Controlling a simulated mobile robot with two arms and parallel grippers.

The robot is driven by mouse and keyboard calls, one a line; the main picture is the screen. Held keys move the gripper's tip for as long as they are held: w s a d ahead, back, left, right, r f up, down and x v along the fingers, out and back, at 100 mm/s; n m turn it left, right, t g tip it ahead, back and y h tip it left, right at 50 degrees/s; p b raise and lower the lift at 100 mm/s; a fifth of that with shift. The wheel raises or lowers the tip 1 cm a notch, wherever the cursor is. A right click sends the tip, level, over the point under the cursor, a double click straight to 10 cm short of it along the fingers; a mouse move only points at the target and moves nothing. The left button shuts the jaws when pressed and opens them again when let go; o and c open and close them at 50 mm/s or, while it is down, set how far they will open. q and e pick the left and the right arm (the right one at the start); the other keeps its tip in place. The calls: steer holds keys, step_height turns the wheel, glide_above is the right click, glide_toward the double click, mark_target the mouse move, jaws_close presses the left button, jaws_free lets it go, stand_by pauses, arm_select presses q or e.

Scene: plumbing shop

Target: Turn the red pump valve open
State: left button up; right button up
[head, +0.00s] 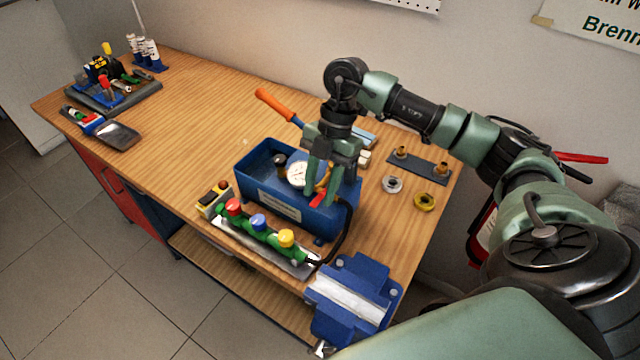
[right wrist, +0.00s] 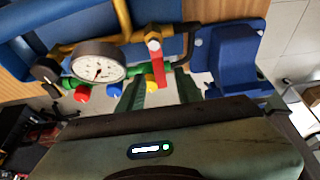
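The blue test pump (head: 290,208) is an open box with an orange-gripped lever (head: 277,105), standing on the wooden bench. Its round white gauge (head: 297,174) also shows in the right wrist view (right wrist: 98,64). The red pump valve handle (head: 318,199) shows beside my fingers. In the right wrist view the red handle (right wrist: 157,72) hangs from a brass fitting (right wrist: 153,38). My right gripper (head: 320,192) is over the pump, pointing down. Its green fingers (right wrist: 160,90) are spread, with the red handle between them in the picture; I see no contact. My left gripper is out of view.
A green manifold (head: 262,236) with red, blue and yellow caps lies in front of the pump. A blue vise (head: 352,300) sits at the bench's front corner. Brass and steel rings lie to the right. The bench's left middle (head: 195,130) is clear.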

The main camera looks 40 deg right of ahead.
steer(key=shift+s+a+f, duration=0.1)
steer(key=shift+f, duration=0.05)
jaws_close()
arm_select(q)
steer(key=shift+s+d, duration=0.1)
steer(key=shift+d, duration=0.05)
